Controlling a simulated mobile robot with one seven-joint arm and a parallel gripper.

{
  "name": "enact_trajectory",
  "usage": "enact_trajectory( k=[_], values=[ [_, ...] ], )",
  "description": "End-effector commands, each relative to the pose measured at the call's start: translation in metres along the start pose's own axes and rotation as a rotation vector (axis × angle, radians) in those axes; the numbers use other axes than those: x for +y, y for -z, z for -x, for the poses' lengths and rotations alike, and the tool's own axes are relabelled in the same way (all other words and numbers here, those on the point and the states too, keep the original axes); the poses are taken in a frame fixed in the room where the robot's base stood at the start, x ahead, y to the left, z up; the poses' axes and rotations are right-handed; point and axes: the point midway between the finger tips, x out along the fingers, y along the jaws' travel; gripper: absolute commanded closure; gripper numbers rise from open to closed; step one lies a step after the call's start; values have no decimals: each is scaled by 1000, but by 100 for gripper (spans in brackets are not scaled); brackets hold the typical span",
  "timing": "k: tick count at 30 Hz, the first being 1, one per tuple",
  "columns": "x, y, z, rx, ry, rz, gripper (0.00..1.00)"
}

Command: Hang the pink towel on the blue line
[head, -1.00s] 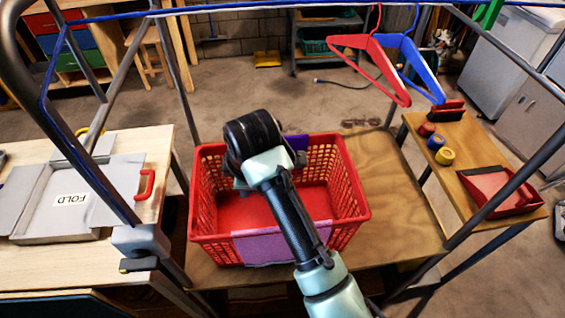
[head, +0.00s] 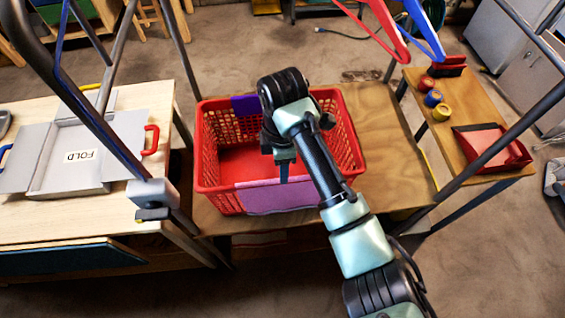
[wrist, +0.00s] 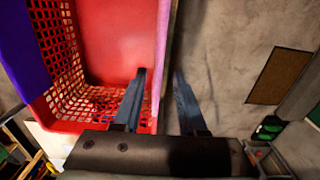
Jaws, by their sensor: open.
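The pink towel (head: 290,196) is draped over the front rim of the red basket (head: 208,172), its outer part hanging down the front. In the wrist view the towel (wrist: 163,45) appears nearly edge-on. My gripper (head: 284,172) points down at the front rim. In the wrist view my gripper (wrist: 159,75) is open, with one finger on the basket's inner side and the other outside, the towel edge between them. Whether either finger touches the towel is unclear. The blue line's overhead stretch is out of view; a blue cord (head: 100,158) runs along the left post.
A purple cloth (head: 245,105) hangs on the basket's back rim. Red (head: 385,25) and blue (head: 423,30) hangers are at the upper right. Dark frame posts stand on both sides. The wooden surface (head: 385,150) right of the basket is clear.

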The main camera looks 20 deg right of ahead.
Motion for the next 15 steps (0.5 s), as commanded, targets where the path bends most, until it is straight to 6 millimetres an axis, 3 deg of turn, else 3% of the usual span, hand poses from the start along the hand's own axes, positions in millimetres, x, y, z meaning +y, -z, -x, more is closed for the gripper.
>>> enact_trajectory(
  k=[1, 15],
  values=[
    [0, -1, -13, -1, -1, -1, 59],
    [0, 0, -63, 0, -1, -2, 59]
  ],
)
